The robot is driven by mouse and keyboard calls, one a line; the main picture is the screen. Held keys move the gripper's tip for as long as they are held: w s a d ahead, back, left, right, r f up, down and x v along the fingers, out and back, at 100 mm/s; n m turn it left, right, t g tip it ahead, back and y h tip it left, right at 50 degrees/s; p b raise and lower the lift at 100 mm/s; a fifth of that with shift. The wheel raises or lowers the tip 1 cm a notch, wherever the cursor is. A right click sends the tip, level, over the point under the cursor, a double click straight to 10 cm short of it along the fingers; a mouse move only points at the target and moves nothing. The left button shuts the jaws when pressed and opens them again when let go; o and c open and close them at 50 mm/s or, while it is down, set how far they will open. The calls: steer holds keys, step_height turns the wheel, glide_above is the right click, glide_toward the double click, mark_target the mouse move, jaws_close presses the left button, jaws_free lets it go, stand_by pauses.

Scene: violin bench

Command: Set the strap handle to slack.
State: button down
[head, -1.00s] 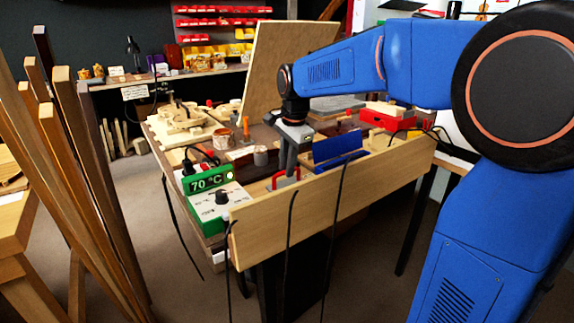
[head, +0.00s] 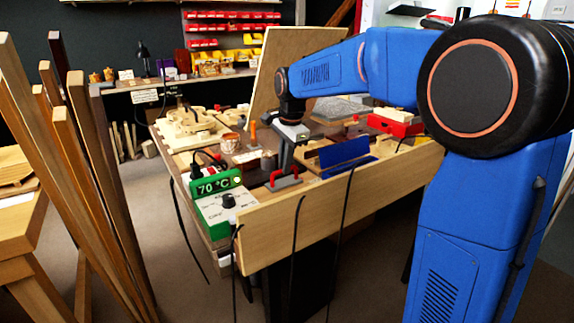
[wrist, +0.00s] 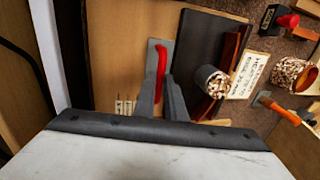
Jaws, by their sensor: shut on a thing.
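The strap handle is a red bar (head: 286,183) on a grey plate at the near edge of the bench, beside the green box. In the wrist view the red handle (wrist: 161,60) runs lengthwise over its pale grey plate (wrist: 152,54). My gripper (head: 281,172) reaches down to it from above. In the wrist view my gripper's dark fingers (wrist: 161,88) are shut on the near end of the handle and hide that part. The exact strap position is hard to tell.
A green box reading 70 °C (head: 217,184) with a black knob stands to the left. A blue holder (head: 345,152) stands to the right. The wooden front board (head: 350,201) rises along the bench edge. A dark board and a cup (wrist: 211,80) lie right of the handle in the wrist view.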

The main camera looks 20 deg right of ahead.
steer(key=c, duration=1.8)
jaws_free()
steer(key=shift+w+a, duration=0.1)
steer(key=shift+w, duration=0.15)
steer(key=shift+r, duration=0.15)
steer(key=s+r, duration=0.1)
steer(key=r, duration=0.4)
steer(key=s+r, duration=0.1)
steer(key=r, duration=0.5)
steer(key=s+d+r, duration=0.1)
steer(key=r, duration=0.4)
steer(key=shift+s+r, duration=0.15)
steer(key=shift+r, duration=0.25)
steer(key=s+d+f+n+t, duration=0.1)
steer(key=s+f+n, duration=0.3)
steer(key=s+f, duration=0.4)
steer(key=s+d+f+n+t, duration=0.1)
steer(key=s+d+f+n, duration=0.3)
steer(key=s+f, duration=0.4)
steer(key=s+d+f+n, duration=0.2)
steer(key=s+f+n, duration=0.4)
steer(key=s, duration=1.2)
steer(key=shift+s+d+f+t+h, duration=0.15)
steer(key=shift+f+t, duration=0.05)
steer(key=shift+f, duration=0.55)
steer(key=shift+s+d+f+t+h, duration=0.15)
steer(key=shift+f+t, duration=0.05)
steer(key=shift+f, duration=0.5)
